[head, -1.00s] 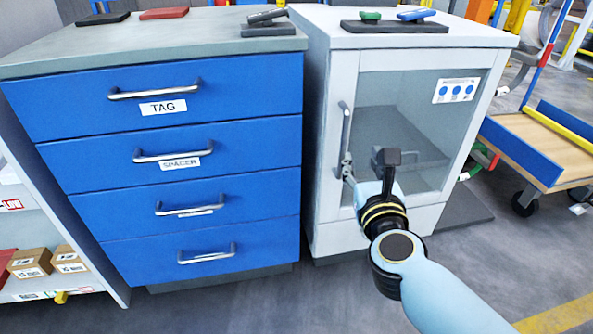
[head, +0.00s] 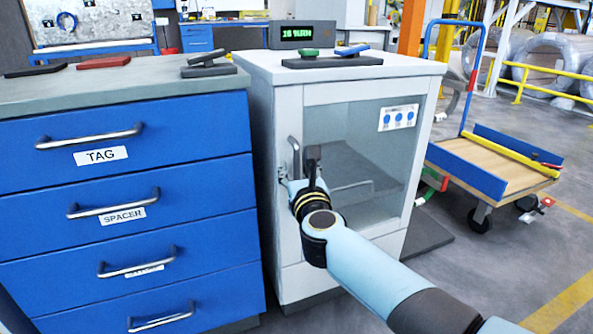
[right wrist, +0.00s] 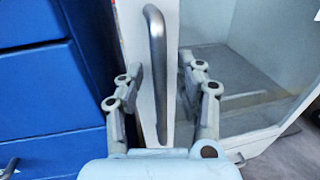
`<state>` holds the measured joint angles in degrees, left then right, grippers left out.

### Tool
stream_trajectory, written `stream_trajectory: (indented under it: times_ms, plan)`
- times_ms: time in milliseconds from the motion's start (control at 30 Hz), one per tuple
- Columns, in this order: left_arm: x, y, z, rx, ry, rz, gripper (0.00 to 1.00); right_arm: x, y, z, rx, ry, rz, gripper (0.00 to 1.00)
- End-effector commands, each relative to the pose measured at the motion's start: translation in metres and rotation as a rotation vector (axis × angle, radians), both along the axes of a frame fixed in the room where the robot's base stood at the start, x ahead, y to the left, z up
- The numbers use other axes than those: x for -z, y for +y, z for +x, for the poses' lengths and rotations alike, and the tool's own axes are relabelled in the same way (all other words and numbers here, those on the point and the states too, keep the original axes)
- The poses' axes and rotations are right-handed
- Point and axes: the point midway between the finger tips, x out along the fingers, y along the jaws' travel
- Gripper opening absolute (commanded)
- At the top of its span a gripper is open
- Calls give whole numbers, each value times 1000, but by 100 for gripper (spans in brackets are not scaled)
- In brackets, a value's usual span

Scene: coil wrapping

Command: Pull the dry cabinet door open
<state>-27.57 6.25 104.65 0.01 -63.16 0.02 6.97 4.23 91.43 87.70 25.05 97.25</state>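The dry cabinet (head: 290,235) is white, with a glass-panel door (head: 408,165) that looks closed in its frame. Its upright metal handle (head: 294,157) is on the door's left side, and it also shows in the right wrist view (right wrist: 156,60). My right gripper (head: 283,172) is at the lower part of the handle. In the right wrist view my right gripper (right wrist: 160,72) has its fingers apart, one on each side of the handle, with gaps visible. My left gripper is not in view.
A blue drawer cabinet (head: 150,180) with several bar handles stands close on the left. A digital display (head: 298,34) and a dark tray (head: 333,61) are on top of the dry cabinet. A flat trolley (head: 490,165) stands to the right. Open floor lies in front on the right.

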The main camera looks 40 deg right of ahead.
Motion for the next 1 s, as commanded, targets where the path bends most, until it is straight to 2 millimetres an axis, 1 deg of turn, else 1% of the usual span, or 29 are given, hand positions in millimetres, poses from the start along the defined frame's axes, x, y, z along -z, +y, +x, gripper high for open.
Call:
stream_trajectory:
  times_ms: [267, 367, 500, 567, 1000]
  plan:
    - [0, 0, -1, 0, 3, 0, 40, 0, -1, 2, 0, 0, -1, 36]
    - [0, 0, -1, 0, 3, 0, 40, 0, -1, 2, 0, 0, -1, 25]
    - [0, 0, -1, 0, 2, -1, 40, 0, -1, 2, 0, 0, -1, 6]
    - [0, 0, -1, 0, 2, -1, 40, 0, -1, 2, 0, 0, -1, 0]
    - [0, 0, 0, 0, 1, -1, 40, 0, -1, 2, -1, 0, 0, 0]
